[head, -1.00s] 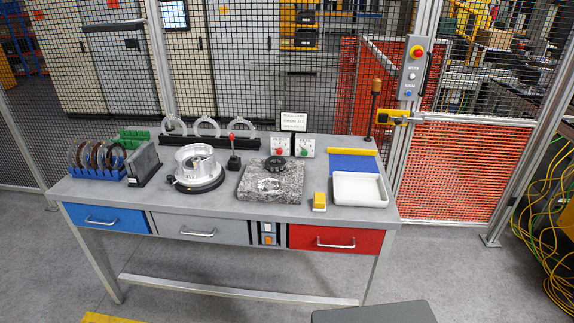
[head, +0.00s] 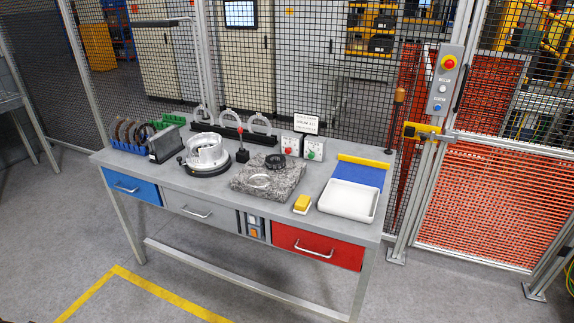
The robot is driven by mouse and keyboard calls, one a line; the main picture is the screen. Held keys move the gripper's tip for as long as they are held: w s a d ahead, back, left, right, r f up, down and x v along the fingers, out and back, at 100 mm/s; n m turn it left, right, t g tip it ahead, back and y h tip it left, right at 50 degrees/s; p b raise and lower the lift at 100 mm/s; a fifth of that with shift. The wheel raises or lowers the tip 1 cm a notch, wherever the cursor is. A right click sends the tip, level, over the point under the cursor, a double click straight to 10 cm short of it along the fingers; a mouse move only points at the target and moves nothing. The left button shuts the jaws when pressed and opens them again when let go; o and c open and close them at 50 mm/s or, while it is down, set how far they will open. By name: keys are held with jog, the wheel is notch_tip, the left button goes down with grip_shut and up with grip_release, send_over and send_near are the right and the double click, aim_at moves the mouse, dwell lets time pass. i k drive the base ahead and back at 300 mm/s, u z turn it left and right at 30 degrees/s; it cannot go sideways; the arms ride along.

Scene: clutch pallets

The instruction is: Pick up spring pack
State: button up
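A small black round part with a notched rim (head: 275,161) sits at the back of a speckled granite block (head: 290,182) on the workbench. It may be the spring pack, but it is too small to tell. A pale metal ring (head: 259,181) lies in front of it on the same block. My gripper is not in view.
The grey workbench (head: 327,223) also carries a silver drum (head: 206,150), a blue rack of discs (head: 126,146), a yellow-topped block (head: 301,203) and a white tray (head: 347,200). Mesh fencing stands behind. The floor in front is clear, with a yellow line (head: 150,288).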

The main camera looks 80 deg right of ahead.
aim_at(281, 161)
jog(key=z, duration=1.15)
jog(key=i, duration=0.5)
